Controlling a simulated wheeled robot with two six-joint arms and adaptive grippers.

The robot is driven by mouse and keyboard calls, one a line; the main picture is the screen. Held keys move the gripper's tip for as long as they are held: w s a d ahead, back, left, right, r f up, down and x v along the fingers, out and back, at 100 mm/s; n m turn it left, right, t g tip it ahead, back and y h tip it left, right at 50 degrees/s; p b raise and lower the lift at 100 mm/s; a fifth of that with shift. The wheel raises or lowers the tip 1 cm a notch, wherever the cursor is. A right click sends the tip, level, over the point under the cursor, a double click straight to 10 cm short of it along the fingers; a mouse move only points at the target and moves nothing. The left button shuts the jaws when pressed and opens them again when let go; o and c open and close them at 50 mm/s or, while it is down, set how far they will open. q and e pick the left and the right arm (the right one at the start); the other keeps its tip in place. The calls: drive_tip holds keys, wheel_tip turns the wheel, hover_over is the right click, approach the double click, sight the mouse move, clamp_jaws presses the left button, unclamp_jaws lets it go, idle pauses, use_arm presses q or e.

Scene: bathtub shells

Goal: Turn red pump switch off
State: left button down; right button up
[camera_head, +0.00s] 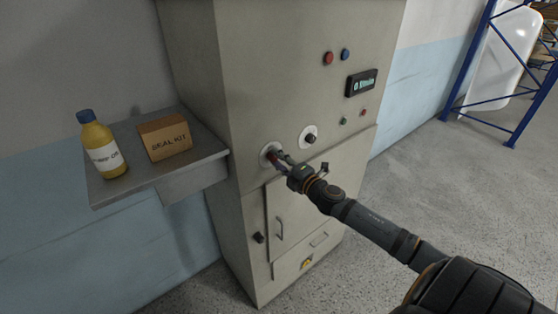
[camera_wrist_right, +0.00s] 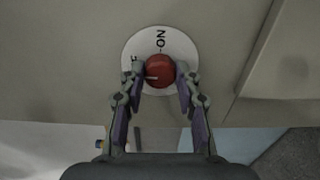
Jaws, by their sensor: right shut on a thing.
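A pale mark on the knob points to the left in the right wrist view. In the head view the red knob (camera_head: 272,155) is partly hidden by my right gripper (camera_head: 281,158). My right gripper is shut on the knob, with one finger on each side of it, as the right wrist view (camera_wrist_right: 159,78) shows. My left gripper is not in view.
A black knob (camera_head: 310,139) on a white plate is just right of my right gripper. Buttons and a display (camera_head: 361,83) are above. A shelf (camera_head: 104,192) left of the cabinet holds a yellow bottle (camera_head: 100,145) and a seal kit box (camera_head: 165,138).

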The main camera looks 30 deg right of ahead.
drive_tip(key=shift+f, duration=0.1)
drive_tip(key=o, duration=1.2)
drive_tip(key=shift+c, duration=0.2)
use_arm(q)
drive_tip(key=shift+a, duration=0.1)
